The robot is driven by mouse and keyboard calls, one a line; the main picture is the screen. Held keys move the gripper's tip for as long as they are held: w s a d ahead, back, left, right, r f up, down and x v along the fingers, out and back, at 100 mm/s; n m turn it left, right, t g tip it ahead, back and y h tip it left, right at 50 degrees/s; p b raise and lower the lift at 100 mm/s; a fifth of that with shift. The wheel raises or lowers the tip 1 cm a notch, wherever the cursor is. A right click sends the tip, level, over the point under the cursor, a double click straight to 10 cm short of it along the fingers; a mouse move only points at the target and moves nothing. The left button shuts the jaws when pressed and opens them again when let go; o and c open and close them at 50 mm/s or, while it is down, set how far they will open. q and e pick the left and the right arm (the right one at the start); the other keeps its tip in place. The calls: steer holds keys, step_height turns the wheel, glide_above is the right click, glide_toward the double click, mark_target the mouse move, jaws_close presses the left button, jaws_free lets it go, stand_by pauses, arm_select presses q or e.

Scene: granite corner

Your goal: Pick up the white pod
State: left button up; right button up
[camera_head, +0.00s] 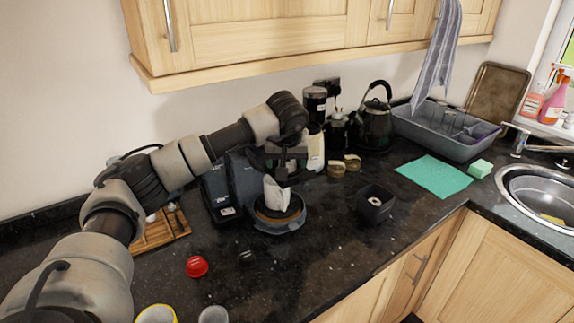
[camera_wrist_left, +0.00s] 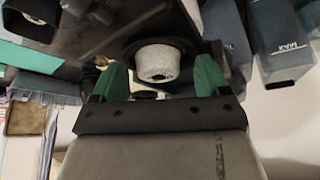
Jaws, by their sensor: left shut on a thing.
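My left gripper (camera_head: 279,176) reaches over the dark coffee machine, pointing down, and is shut on the white pod (camera_head: 276,196). In the left wrist view the pod (camera_wrist_left: 155,64) is a speckled white, tapered piece between the green fingers of the gripper (camera_wrist_left: 160,78). It shows against the round dark base (camera_head: 278,225) of the machine; whether it touches that base I cannot tell. My right gripper is in neither view.
A black square box (camera_head: 375,208) with a small pale item inside stands to the right. A red pod (camera_head: 196,266) and a black pod (camera_head: 246,256) lie in front. A kettle (camera_head: 376,120) and jars stand behind. The front right counter is clear.

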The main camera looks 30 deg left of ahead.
arm_select(q)
steer(key=shift+s+d+f, duration=0.15)
steer(key=shift+f, duration=0.05)
steer(key=c, duration=0.9)
